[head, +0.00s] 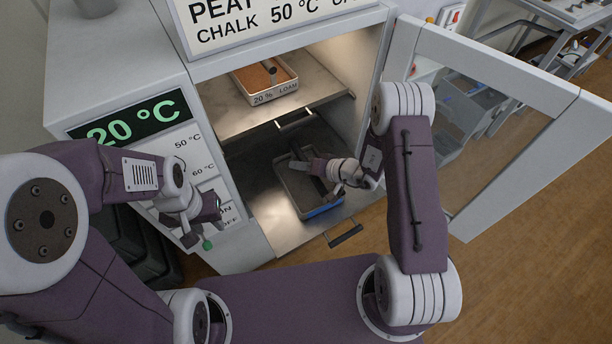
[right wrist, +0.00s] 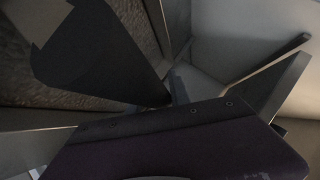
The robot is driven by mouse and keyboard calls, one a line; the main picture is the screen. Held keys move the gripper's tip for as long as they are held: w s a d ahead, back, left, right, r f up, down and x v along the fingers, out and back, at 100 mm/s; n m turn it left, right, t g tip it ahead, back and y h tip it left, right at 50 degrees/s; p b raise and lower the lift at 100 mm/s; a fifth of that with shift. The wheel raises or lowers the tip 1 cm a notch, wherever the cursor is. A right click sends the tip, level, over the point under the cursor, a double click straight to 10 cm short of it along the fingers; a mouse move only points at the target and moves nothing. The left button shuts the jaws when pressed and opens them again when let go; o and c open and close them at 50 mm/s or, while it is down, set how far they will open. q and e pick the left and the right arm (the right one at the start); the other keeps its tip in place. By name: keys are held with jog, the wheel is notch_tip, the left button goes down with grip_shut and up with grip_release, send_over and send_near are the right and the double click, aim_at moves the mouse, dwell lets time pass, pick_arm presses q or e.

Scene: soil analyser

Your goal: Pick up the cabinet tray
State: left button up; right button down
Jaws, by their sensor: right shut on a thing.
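The lower cabinet tray (head: 318,212) is a grey box with dark grey contents and a blue strip on its front edge. It sits on or just above the lower shelf of the open cabinet. My right gripper (head: 312,168) reaches in from the right and is shut on the tray's rim. In the right wrist view the gripper's dark finger (right wrist: 100,55) covers part of the tray's rough grey contents (right wrist: 65,75). Another tray (head: 265,82), labelled 20 % LOAM, holds brown soil on the upper shelf. My left gripper (head: 202,222) is beside the control panel; its jaws are unclear.
The cabinet door (head: 500,120) stands open at the right, close to my right arm. The lower shelf (head: 262,222) has a dark handle (head: 345,236) in front. A green knob (head: 207,244) shows just below my left gripper. The panel display (head: 130,120) reads 20 °C.

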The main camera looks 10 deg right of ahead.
jog(key=shift+w+r, duration=0.1)
jog(key=shift+r, duration=0.45)
jog(key=shift+s+d+r+b, duration=0.15)
jog(key=shift+s+d+r, duration=0.05)
jog(key=shift+r, duration=0.35)
jog(key=shift+s+d+r+b, duration=0.15)
jog(key=shift+d+r, duration=0.05)
jog(key=shift+r, duration=0.35)
jog(key=s+d+b, duration=0.2)
jog(key=s+d, duration=0.9)
jog(key=d, duration=0.1)
jog(key=shift+s+d+b, duration=0.25)
jog(key=shift+d+b, duration=0.05)
jog(key=shift+b, duration=0.1)
jog(key=shift+r, duration=0.1)
